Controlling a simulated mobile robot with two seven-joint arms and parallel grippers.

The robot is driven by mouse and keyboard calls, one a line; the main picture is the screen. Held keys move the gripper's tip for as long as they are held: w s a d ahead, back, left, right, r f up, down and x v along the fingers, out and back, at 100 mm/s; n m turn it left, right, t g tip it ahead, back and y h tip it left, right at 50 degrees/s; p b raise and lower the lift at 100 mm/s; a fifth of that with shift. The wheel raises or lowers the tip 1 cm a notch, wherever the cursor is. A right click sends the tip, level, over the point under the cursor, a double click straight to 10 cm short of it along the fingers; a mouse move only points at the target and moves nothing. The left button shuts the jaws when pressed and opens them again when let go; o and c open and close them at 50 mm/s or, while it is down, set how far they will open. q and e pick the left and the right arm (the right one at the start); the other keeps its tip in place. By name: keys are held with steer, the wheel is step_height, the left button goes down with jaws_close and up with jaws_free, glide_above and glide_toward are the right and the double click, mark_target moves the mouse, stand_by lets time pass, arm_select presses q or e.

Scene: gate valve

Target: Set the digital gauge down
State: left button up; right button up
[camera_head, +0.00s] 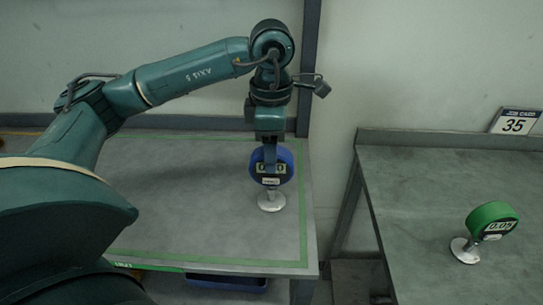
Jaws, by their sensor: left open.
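A blue digital gauge (284,168) on a pale round foot stands upright on the left table (190,215), near its right side, inside a green outline. My left gripper (270,160) points down right over the blue gauge, with a finger in front of its upper face. The gripper is open, and the fingers' far side is hidden. A green digital gauge (490,214) reading 0.05 stands on the right table (415,190), tilted on its pale round foot. My right gripper does not show.
A card marked 35 (515,121) leans at the back of the right table. A gap (350,240) separates the two tables. A dark post (310,70) rises behind the left table. A blue bin (227,283) sits under the left table's front edge.

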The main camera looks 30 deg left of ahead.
arm_select(q)
step_height(320, 180, up, 9)
steer(key=shift+f, duration=0.15)
steer(key=shift+r+p, duration=0.3)
steer(key=shift+r, duration=0.15)
